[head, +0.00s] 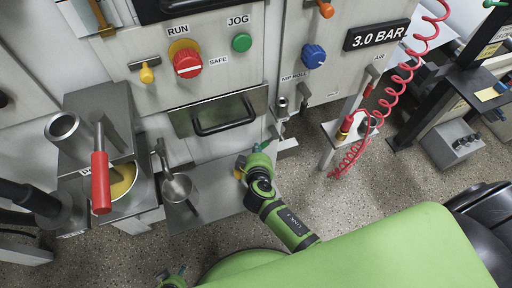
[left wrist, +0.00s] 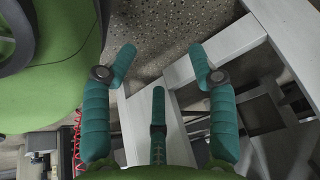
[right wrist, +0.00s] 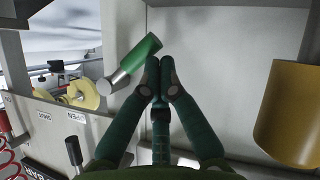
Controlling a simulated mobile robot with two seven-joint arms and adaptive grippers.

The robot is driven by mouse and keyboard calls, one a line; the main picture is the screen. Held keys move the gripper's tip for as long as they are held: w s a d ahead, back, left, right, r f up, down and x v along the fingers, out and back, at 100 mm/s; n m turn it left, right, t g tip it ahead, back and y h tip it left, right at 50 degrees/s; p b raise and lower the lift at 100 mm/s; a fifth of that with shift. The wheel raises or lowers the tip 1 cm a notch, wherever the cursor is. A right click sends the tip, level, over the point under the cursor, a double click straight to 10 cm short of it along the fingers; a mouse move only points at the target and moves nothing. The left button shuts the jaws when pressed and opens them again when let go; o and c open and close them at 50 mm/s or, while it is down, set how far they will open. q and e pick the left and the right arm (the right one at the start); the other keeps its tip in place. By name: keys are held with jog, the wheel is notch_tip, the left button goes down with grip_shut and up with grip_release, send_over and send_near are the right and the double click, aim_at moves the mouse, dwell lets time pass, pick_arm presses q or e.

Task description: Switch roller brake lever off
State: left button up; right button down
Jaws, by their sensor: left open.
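No label naming the roller brake lever is readable. A lever with a green handle (right wrist: 139,58) and metal stem shows in the right wrist view, just left of my right gripper (right wrist: 160,75). That gripper's fingertips are together with nothing visible between them; whether a finger touches the handle I cannot tell. In the head view my right gripper (head: 262,147) is before the machine's lower front, partly hidden by its own wrist. My left gripper (left wrist: 162,65) is open and empty in the left wrist view, above floor and grey frame bars.
A red-handled lever (head: 101,182) stands beside a pot of yellow liquid (head: 122,180) at left. In the right wrist view, a yellow cylinder (right wrist: 292,115) stands right.

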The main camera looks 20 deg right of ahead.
jog(key=shift+d+f+b, duration=0.1)
jog(key=shift+f+b, duration=0.3)
jog(key=shift+f, duration=0.15)
jog(key=shift+d+f, duration=0.1)
jog(key=shift+f, duration=0.2)
pick_arm(q)
jog(key=w, duration=0.1)
jog(key=w+d, duration=0.1)
jog(key=shift+w+b, duration=0.35)
jog(key=shift+s, duration=0.2)
pick_arm(e)
jog(key=shift+d, duration=0.1)
jog(key=v, duration=1.2)
